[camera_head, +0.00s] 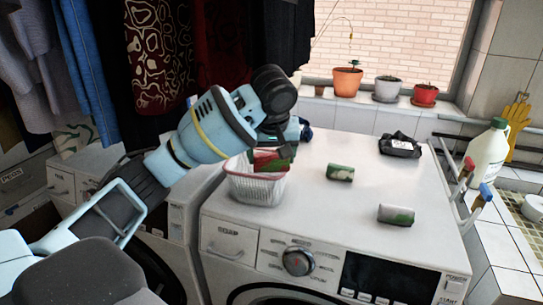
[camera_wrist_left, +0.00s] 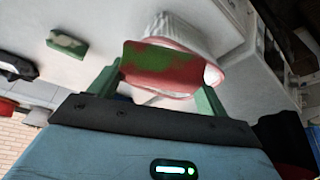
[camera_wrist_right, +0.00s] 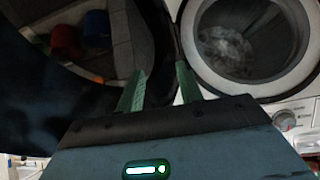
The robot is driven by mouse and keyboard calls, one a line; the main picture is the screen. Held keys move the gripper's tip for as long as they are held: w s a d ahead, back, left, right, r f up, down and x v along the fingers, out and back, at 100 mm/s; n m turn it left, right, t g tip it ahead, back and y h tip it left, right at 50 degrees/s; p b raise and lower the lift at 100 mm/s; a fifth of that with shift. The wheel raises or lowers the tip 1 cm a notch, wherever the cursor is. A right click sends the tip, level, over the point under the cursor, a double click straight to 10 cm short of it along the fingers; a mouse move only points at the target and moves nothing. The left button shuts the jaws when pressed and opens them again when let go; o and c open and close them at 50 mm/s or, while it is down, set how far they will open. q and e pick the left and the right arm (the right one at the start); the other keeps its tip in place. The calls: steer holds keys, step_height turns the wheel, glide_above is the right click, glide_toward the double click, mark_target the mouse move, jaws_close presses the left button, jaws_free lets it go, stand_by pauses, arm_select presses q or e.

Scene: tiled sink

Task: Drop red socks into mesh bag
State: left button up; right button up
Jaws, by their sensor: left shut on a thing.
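The red socks, a rolled bundle with green patches (camera_wrist_left: 160,66), are between the fingers of my left gripper (camera_wrist_left: 160,75), which is shut on them. In the head view the bundle (camera_head: 268,157) is at the mouth of the mesh bag (camera_head: 256,190), a white basket-like holder with a pink rim on the washing machine. The bag also shows behind the bundle in the left wrist view (camera_wrist_left: 178,28). The gripper and bundle hide part of the bag's inside. My right gripper (camera_wrist_right: 160,72) is open and empty, low before the machines, and outside the head view.
A green-and-white roll (camera_head: 340,172), a grey-green roll (camera_head: 396,214) and a black package (camera_head: 400,145) lie on the washing machine (camera_head: 310,215). Clothes hang behind my left arm. A white bottle (camera_head: 486,152) stands at right. Potted plants line the windowsill.

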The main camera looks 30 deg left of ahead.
arm_select(q)
steer(key=shift+s+f, duration=0.1)
steer(key=shift+f, duration=0.6)
steer(key=o, duration=1)
steer(key=v, duration=1.3)
steer(key=shift+r, duration=0.15)
